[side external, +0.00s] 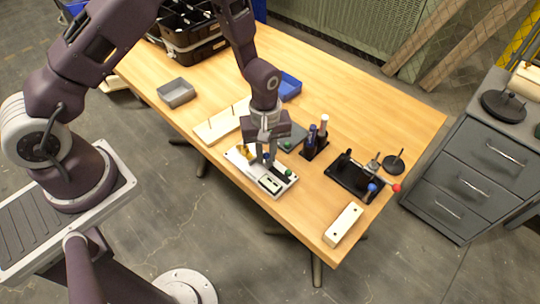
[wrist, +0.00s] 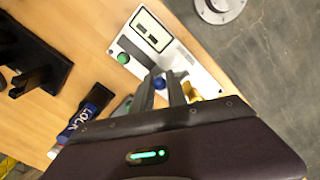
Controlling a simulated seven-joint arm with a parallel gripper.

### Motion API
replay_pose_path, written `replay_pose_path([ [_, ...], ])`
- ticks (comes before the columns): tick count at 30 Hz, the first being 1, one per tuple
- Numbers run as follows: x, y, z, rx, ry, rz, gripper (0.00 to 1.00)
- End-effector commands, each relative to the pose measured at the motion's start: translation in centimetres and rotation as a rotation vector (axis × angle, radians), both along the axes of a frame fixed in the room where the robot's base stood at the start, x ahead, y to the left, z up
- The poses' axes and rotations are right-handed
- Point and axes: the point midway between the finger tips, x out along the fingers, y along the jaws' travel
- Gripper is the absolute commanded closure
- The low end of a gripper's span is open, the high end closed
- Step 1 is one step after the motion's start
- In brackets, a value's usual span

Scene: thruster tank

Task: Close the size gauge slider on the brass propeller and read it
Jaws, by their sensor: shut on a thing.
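The size gauge (side external: 284,186) is a white plate with a dark-framed readout window and a green button, lying near the table's front edge. It also shows in the wrist view (wrist: 186,52), with the readout (wrist: 152,30) too small to read. The brass propeller (side external: 247,151) is at the gauge's left end; in the wrist view part of it (wrist: 191,92) shows right beside my fingers. My gripper (wrist: 160,82) is over the gauge, shut on the slider's blue knob (wrist: 159,83). The slider body and its contact with the propeller are hidden by my fingers.
A black holder with upright bottles (side external: 313,140) stands behind the gauge. A black fixture (side external: 352,177) and a white block (side external: 343,224) lie to the right. A white pegged board (side external: 222,121), grey tray (side external: 176,93) and blue tray (side external: 288,86) are farther back.

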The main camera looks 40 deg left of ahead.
Motion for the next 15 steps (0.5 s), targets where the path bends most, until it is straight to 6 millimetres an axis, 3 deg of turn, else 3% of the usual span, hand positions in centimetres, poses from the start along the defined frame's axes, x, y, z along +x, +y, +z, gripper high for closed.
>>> replay_pose_path([
  [5, 0.12, 0.52, 0.06, 0.007, -0.001, 0.007, 1.00],
  [6, 0.12, 0.55, 0.05, 0.007, -0.001, 0.007, 0.76],
  [7, 0.12, 0.56, 0.05, 0.007, -0.001, 0.008, 0.75],
  [15, 0.07, 0.39, 0.30, 0.006, 0.000, 0.005, 0.75],
])
